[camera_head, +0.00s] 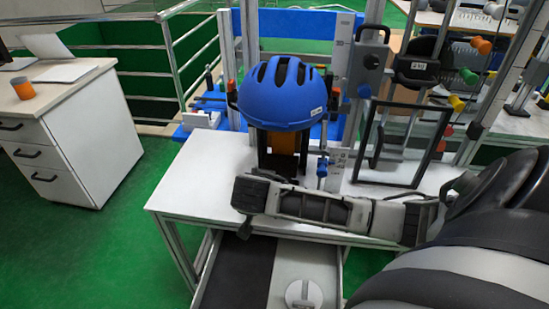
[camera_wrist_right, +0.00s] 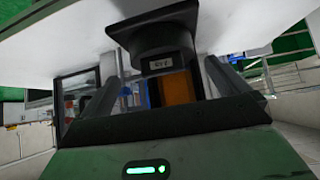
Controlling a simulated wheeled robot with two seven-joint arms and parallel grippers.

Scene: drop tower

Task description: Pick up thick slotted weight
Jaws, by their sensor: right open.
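A light grey round weight with a slot (camera_head: 303,293) lies in the right part of the open drawer below the table, cut by the bottom edge of the head view. I cannot judge its thickness. My right arm stretches from the right across the table front, with its right gripper (camera_head: 250,190) at the left end, above the tabletop and away from the weight. In the right wrist view the gripper (camera_wrist_right: 160,95) is open, its fingers apart. No slotted weight is clear there. My left gripper is not in view.
A blue helmet (camera_head: 283,92) sits on the drop tower above an orange block (camera_head: 283,142). The white table (camera_head: 190,185) carries a black frame (camera_head: 402,143). The drawer (camera_head: 237,275) has a dark left part. A black labelled piece (camera_wrist_right: 158,45) shows ahead of the right gripper.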

